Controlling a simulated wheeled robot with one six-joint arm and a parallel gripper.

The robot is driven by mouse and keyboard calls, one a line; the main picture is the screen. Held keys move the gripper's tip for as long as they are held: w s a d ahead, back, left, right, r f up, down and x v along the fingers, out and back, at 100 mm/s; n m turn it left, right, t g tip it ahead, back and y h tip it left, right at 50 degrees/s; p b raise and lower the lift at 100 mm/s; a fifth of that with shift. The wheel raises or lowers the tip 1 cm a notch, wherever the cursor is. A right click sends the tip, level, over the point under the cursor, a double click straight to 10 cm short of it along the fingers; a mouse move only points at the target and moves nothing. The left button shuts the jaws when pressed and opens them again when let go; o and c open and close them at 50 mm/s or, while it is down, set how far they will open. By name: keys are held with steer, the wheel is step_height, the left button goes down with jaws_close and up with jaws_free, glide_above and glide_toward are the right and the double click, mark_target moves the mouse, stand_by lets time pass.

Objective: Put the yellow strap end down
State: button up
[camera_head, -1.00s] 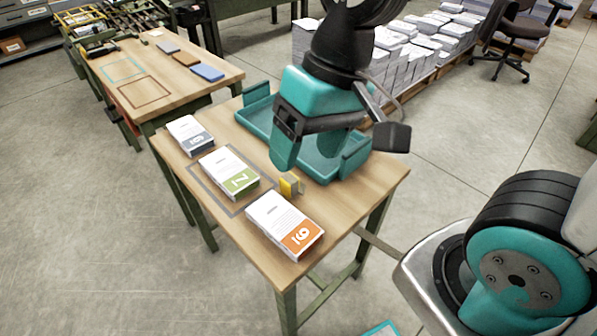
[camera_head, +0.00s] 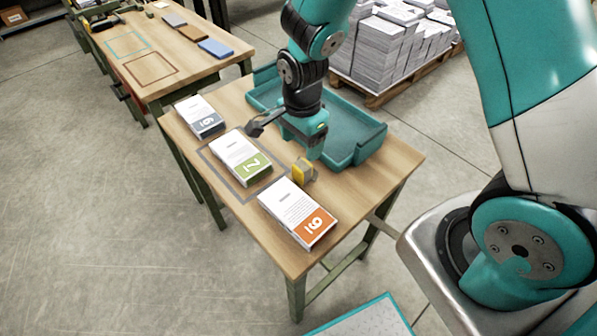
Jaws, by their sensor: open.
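The yellow strap end (camera_head: 300,173) is a small yellow block with a paler side. It appears to rest on the table (camera_head: 255,232), between the green-marked paper stack (camera_head: 240,157) and the orange-marked stack (camera_head: 298,214), close to the tray. My gripper (camera_head: 288,138) is open above the table, just behind and above the yellow piece. Its dark finger reaches left over the green-marked stack's far edge. The teal side hangs close above the yellow piece; whether they touch cannot be told. No strap beyond the small block can be made out.
A teal tray (camera_head: 372,141) lies behind my gripper. A blue-grey-marked stack (camera_head: 199,116) sits at the table's far left. A grey outline frames the green-marked stack. Another table (camera_head: 190,64) with flat coloured blocks stands at the back left. Pallets of paper (camera_head: 385,50) stand behind.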

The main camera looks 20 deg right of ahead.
mark_target(303, 165)
step_height(303, 165, down, 9)
steer(key=shift+s+d+r, duration=0.1)
steer(key=shift+r, duration=0.05)
steer(key=c, duration=1.1)
steer(key=shift+r, duration=0.15)
